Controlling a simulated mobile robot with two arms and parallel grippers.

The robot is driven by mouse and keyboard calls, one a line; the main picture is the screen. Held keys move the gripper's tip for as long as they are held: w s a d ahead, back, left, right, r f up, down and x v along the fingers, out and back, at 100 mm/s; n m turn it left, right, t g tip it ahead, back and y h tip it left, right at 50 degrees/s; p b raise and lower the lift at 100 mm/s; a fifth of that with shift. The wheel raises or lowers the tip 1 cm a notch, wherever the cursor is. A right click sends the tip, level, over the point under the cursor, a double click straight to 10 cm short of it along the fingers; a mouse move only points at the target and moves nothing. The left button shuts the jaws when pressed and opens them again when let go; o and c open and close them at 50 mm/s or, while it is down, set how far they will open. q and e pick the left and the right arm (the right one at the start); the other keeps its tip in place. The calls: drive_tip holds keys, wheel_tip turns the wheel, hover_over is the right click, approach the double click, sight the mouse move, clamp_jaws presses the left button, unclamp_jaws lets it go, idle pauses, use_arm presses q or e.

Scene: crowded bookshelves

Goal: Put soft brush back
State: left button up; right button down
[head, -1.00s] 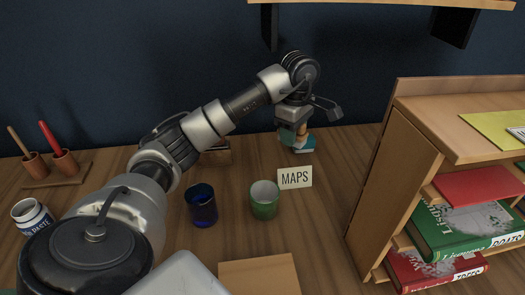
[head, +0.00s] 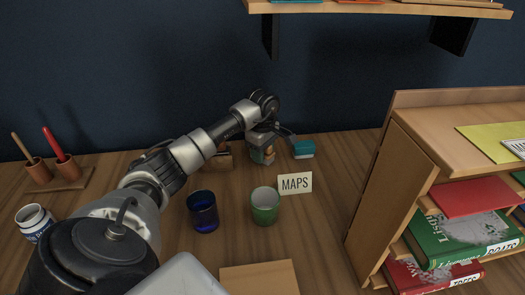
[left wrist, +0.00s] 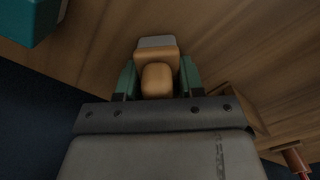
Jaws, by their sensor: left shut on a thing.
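The soft brush (left wrist: 157,78), a tan wooden piece with a grey end, sits between the green-padded fingers of my left gripper (left wrist: 158,80) in the left wrist view. My left gripper (head: 262,156) is shut on it, pointing down near the back of the table in the head view. The brush is small and mostly covered by the gripper there. A brown wooden box (head: 222,160) stands just left of the gripper, partly behind my arm. It seems to show at the right in the left wrist view (left wrist: 240,106). My right gripper is not in view.
A teal block (head: 303,149) stands right of the gripper. A blue cup (head: 203,211), a green cup (head: 265,205) and a MAPS card (head: 295,183) stand in front. A bookshelf (head: 385,190) is at right; a rack with pots (head: 60,175) is at left.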

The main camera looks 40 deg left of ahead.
use_arm(q)
drive_tip(key=o, duration=0.9)
drive_tip(key=shift+f, duration=0.1)
drive_tip(key=shift+r+b, duration=0.35)
drive_tip(key=shift+r, duration=3.55)
